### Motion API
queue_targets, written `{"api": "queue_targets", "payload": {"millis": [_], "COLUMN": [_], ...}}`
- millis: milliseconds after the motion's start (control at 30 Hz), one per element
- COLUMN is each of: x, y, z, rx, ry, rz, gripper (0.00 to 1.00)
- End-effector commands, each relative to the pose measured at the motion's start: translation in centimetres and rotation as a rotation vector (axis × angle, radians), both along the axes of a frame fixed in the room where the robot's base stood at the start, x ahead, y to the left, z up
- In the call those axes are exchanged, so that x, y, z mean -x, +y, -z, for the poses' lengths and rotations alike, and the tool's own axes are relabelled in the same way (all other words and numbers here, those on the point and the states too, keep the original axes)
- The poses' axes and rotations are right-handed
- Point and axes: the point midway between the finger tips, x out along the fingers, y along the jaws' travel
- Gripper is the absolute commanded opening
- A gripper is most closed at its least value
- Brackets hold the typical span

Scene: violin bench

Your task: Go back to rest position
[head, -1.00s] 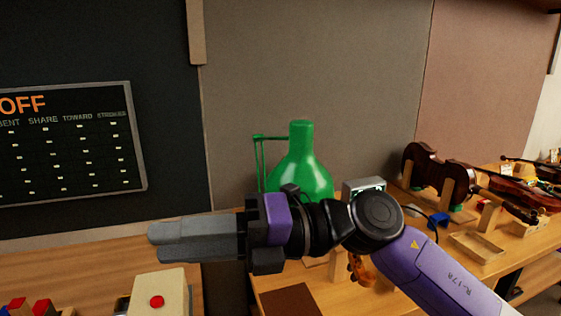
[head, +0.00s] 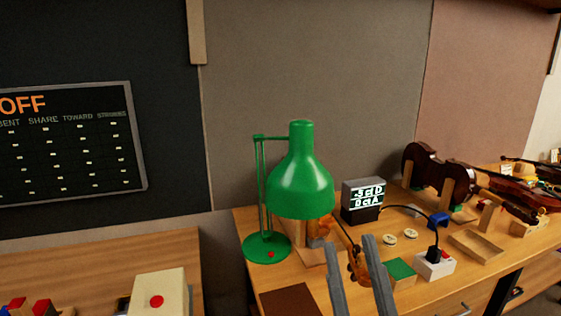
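My gripper (head: 353,257) shows at the bottom of the head view, in front of the workbench. Its two long grey fingers point up and stand apart with a gap between them. Nothing is seen held in the gap; the orange-brown scroll-shaped wooden piece (head: 357,266) shows between the fingers, behind them. The rest of my arm is below the picture edge.
A green desk lamp (head: 302,185) stands behind and left of my gripper. A display box (head: 362,197), a white socket block (head: 434,265) with a cable, a green-topped block (head: 400,271) and a violin (head: 425,168) are to the right. A cream box with a red button (head: 160,290) is at lower left.

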Motion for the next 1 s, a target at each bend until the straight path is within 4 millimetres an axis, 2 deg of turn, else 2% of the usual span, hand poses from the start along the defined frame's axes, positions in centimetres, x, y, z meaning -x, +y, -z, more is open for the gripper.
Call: {"api": "queue_targets", "payload": {"millis": [33,267,500,700,1000], "x": [0.5,3.7,9.3,15.2,24.3], "y": [-1.0,-4.9,-7.9,-9.9,-11.9], "z": [1.9,9.9,17.5,22.6,27.2], "rx": [-0.036,-0.156,-0.224,-0.235,-0.161], "ry": [0.067,0.338,0.611,0.824,1.089], "rz": [0.012,0.066,0.113,0.147,0.181], "gripper": [0.31,0.31,0.31,0.31,0.31]}}
